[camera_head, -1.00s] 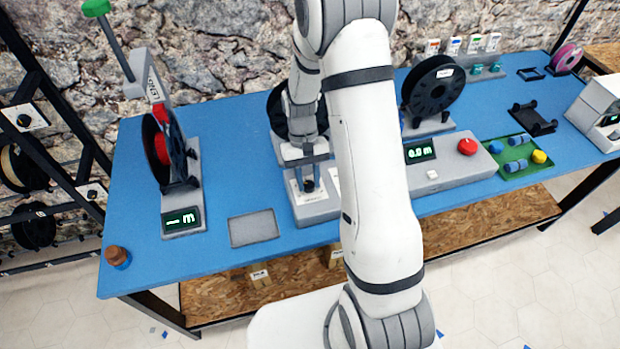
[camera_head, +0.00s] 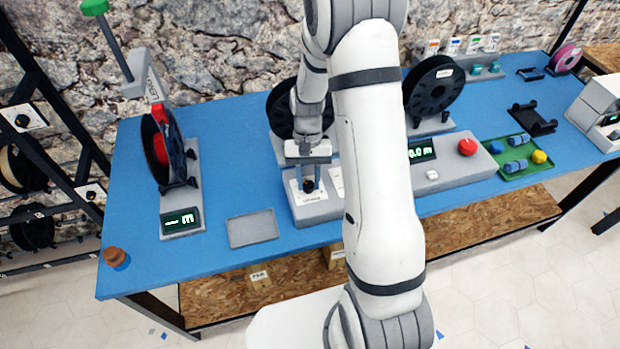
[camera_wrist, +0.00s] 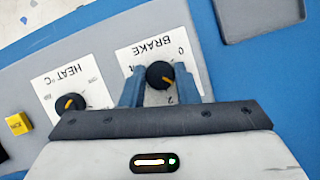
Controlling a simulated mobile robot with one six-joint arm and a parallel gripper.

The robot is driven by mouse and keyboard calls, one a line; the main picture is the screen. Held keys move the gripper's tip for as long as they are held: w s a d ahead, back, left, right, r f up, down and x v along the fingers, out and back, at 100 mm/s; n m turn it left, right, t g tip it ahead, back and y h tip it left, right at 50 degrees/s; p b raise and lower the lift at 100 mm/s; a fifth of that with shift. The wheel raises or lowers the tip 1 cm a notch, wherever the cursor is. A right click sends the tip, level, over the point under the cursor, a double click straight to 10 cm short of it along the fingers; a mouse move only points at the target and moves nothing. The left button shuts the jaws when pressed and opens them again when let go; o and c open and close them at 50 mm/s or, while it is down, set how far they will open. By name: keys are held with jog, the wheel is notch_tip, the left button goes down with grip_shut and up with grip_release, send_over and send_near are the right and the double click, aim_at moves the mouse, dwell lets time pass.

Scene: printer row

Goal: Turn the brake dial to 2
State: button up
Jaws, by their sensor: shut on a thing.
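The brake dial (camera_wrist: 158,74) is a round black knob with an orange pointer, on a white card marked BRAKE (camera_wrist: 150,50). My gripper (camera_wrist: 160,88) is shut on the knob, one finger on each side. In the wrist view the card is upside down; the pointer aims lower right, toward the right finger, between the 0 (camera_wrist: 181,50) and the 2 (camera_wrist: 168,99). The finger hides part of the scale, so the exact setting is unclear. In the head view my gripper (camera_head: 308,178) points down onto the grey control box (camera_head: 316,211).
A heat dial (camera_wrist: 71,105) and a yellow button (camera_wrist: 18,123) sit beside the brake dial on the same panel. A grey tray (camera_head: 253,228) lies left of the box. A black spool (camera_head: 283,108) stands behind, and a red button unit (camera_head: 466,147) to the right.

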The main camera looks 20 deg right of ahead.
jog(key=shift+w+d+r+m+t+y+b, duration=0.1)
jog(key=shift+m+t+y+b, duration=0.2)
jog(key=shift+m, duration=0.7)
jog(key=shift+w+d+m+t+y, duration=0.1)
jog(key=shift+m+y, duration=0.3)
jog(key=shift+m, duration=0.6)
jog(key=shift+s+m+t+y, duration=0.2)
jog(key=shift+m+t+y, duration=0.2)
jog(key=shift+m, duration=1.2)
dwell(2.4)
jog(key=o, duration=1)
jog(key=v, duration=0.7)
jog(key=shift+w+d+r+b, duration=0.1)
jog(key=shift+d+r+b, duration=0.05)
jog(key=shift+r+b, duration=0.15)
